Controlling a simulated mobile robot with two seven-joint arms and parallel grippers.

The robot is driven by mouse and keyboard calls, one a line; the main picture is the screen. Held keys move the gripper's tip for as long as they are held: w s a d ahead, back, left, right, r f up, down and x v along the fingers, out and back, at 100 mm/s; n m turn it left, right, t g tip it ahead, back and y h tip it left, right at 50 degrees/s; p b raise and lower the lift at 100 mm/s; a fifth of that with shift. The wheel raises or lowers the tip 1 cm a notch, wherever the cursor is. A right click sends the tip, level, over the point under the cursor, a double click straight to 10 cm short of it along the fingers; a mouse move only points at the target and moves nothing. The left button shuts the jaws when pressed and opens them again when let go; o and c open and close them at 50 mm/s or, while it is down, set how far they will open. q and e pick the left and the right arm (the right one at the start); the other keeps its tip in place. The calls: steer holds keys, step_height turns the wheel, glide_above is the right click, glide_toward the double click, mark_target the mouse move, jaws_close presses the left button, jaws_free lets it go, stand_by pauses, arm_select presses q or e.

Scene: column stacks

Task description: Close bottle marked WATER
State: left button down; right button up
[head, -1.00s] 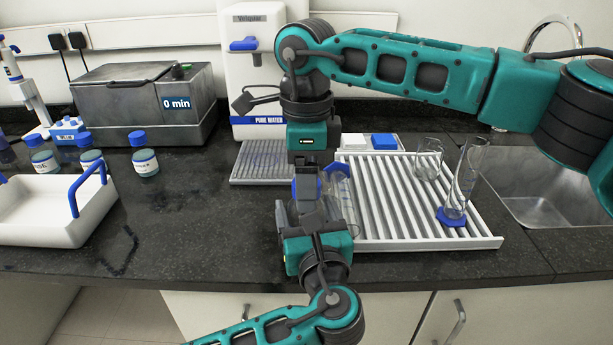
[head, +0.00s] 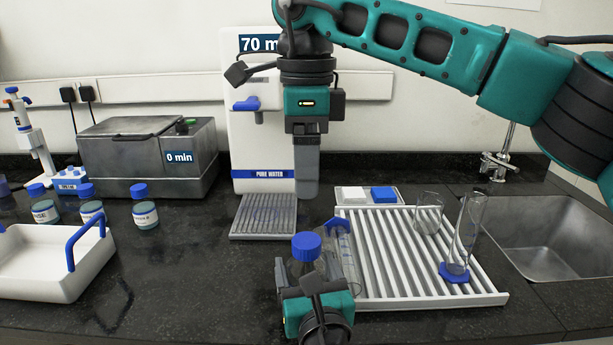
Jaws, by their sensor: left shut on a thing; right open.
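A clear bottle (head: 305,267) with a blue cap (head: 307,246) on its top stands upright at the front middle in the head view. My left gripper (head: 302,278) is shut on the bottle's body and hides its lower part. No WATER marking can be read on it from here. My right gripper (head: 308,178) hangs above and behind the bottle, pointing down, apart from the cap. Its fingers look empty, and the gap between them is hard to see from this side.
A white draining rack (head: 400,275) holds clear glassware right of the bottle. A PURE WATER dispenser (head: 243,150) stands behind my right gripper. Capped bottles (head: 146,215) and a white tray (head: 40,280) are at left. The sink (head: 540,235) is at right. The left-middle counter is clear.

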arm_select(q)
jaws_free()
steer(key=s+d, duration=0.2)
steer(key=s, duration=1)
steer(key=shift+s+d+p, duration=0.3)
steer(key=shift+s+p, duration=0.05)
steer(key=shift+p, duration=0.05)
